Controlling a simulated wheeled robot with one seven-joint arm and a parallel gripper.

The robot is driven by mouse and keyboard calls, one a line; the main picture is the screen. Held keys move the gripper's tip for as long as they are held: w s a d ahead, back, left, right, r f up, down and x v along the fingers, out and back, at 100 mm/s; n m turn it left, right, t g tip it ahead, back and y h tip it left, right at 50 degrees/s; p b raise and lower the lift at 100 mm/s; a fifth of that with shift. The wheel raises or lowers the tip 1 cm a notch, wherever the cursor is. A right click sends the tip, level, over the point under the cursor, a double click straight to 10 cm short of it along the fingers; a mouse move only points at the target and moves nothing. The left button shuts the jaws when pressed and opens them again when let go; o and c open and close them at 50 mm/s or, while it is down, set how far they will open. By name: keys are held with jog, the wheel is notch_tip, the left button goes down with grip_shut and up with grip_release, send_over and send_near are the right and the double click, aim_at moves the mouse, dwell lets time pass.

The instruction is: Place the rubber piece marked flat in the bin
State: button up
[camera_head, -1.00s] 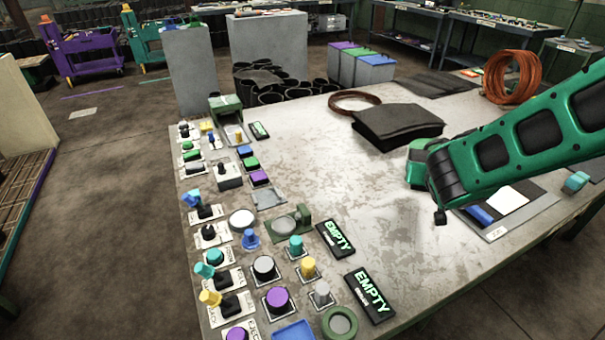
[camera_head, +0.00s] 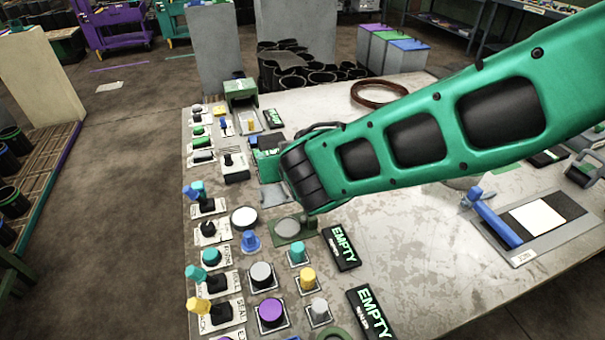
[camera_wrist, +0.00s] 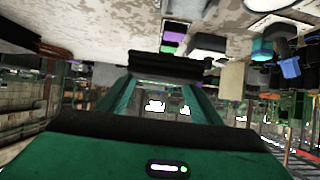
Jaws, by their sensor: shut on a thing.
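My gripper (camera_head: 268,163) is over the left part of the table, by the control panel, partly hidden behind my wrist in the head view. In the wrist view my gripper's green fingers (camera_wrist: 164,82) reach toward a dark black piece (camera_wrist: 165,66), which sits between their tips. It looks like rubber; no marking on it is readable. Three grey bins (camera_head: 392,53) with purple, green and blue tops stand behind the table. I cannot read any label on them.
The table's left side (camera_head: 262,216) is crowded with knobs, buttons and levers. Two black EMPTY signs (camera_head: 341,247) lie beside them. A copper coil (camera_head: 379,93) lies at the back. A blue-handled device (camera_head: 497,222) is at the right. The front middle of the table is bare.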

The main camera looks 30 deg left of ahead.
jog(key=w+d+f, duration=0.2)
jog(key=d, duration=0.1)
jog(key=w+d+f, duration=0.2)
jog(key=d, duration=0.1)
jog(key=w+d+f, duration=0.2)
jog(key=d, duration=0.1)
jog(key=shift+w+f, duration=0.15)
jog(key=shift+f, duration=2.25)
jog(key=o, duration=1.3)
jog(key=shift+c, duration=0.2)
jog(key=shift+r, duration=0.1)
jog(key=v, duration=1.2)
jog(key=shift+d, duration=0.1)
